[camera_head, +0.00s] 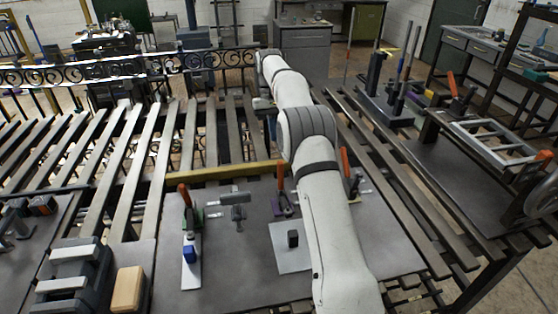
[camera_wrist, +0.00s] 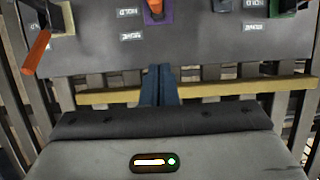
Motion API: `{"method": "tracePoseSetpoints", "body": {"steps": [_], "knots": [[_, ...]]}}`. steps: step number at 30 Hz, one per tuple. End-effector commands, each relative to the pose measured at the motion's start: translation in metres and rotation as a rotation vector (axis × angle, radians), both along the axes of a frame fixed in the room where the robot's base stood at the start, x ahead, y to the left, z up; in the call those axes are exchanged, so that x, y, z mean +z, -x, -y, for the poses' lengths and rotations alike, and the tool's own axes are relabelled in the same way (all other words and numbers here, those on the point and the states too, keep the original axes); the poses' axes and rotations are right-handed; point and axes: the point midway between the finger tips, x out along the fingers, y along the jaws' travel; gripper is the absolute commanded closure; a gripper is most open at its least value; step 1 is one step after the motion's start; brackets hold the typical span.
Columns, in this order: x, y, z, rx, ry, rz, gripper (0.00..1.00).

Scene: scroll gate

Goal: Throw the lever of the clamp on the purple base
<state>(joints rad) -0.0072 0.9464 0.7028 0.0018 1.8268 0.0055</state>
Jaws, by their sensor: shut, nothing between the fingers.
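The clamp on the purple base (camera_head: 285,209) stands on the grey work plate, just left of my arm in the head view. Its orange lever (camera_head: 280,176) stands upright there. In the wrist view the purple base (camera_wrist: 154,17) is at the top middle, with the lever's orange end (camera_wrist: 155,4) cut off by the edge. My gripper (camera_wrist: 160,72) shows as two blue fingers held together, empty, below the purple base in the picture and apart from it.
A green-base clamp (camera_head: 194,215) stands to the left and another orange-levered clamp (camera_head: 346,163) to the right, partly behind my arm. A yellow bar (camera_head: 225,173) runs along the plate's far edge. HOLD and HOME labels (camera_wrist: 131,37) lie by the clamps. Slatted bench surrounds the plate.

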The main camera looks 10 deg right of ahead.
Motion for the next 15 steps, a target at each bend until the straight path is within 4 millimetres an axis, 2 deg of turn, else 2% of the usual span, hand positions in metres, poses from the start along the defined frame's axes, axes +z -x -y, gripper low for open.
{"method": "tracePoseSetpoints", "body": {"steps": [12,15], "knots": [[-0.067,0.025,0.001,-0.001,0.000,-0.004,1.00],[-0.060,0.036,0.001,-0.001,0.000,0.001,1.00]]}}
